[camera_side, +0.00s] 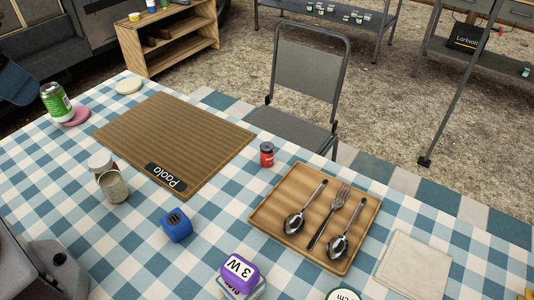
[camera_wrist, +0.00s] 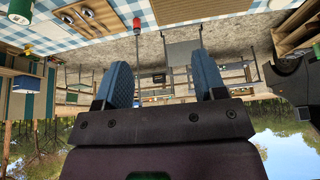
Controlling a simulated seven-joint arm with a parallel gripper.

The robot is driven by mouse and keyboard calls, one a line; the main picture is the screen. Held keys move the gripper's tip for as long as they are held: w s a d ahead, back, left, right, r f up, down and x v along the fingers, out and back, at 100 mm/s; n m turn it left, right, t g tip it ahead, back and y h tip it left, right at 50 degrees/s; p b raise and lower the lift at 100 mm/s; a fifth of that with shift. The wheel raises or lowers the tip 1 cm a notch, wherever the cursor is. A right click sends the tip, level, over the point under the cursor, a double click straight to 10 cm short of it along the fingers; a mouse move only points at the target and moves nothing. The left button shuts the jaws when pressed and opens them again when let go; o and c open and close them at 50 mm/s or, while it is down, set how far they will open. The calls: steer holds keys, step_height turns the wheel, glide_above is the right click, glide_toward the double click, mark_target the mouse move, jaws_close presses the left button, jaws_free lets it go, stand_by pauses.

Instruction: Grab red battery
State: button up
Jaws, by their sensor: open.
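The red battery appears to be a small red cylinder with a dark top (camera_side: 266,155), upright on the checkered tablecloth between the brown mat and the wooden tray. A red piece, likely the same one, shows near the top of the upside-down wrist view (camera_wrist: 137,24), beyond my fingers. My gripper (camera_wrist: 163,75) is open, with its two blue fingers wide apart and nothing between them. In the side view, a dark blue shape at the left edge may be part of my gripper, well away from the red cylinder.
The wooden tray (camera_side: 261,209) holds two spoons and a fork. A chair (camera_side: 305,80) stands behind.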

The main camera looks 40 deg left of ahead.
steer(key=w+d+f+m+g+y, duration=0.25)
steer(key=w+f+m+g, duration=0.25)
steer(key=f, duration=0.4)
steer(key=m+t+y, duration=0.2)
steer(key=m+t, duration=1.5)
steer(key=m, duration=1.1)
glide_toward(270, 144)
steer(key=w+a+r, duration=0.1)
steer(key=w+r, duration=0.2)
steer(key=r, duration=0.4)
step_height(270, 144, down, 8)
steer(key=shift+w+a+r, duration=0.1)
steer(key=shift+w+a, duration=0.15)
steer(key=shift+w, duration=0.45)
steer(key=shift+x, duration=3.15)
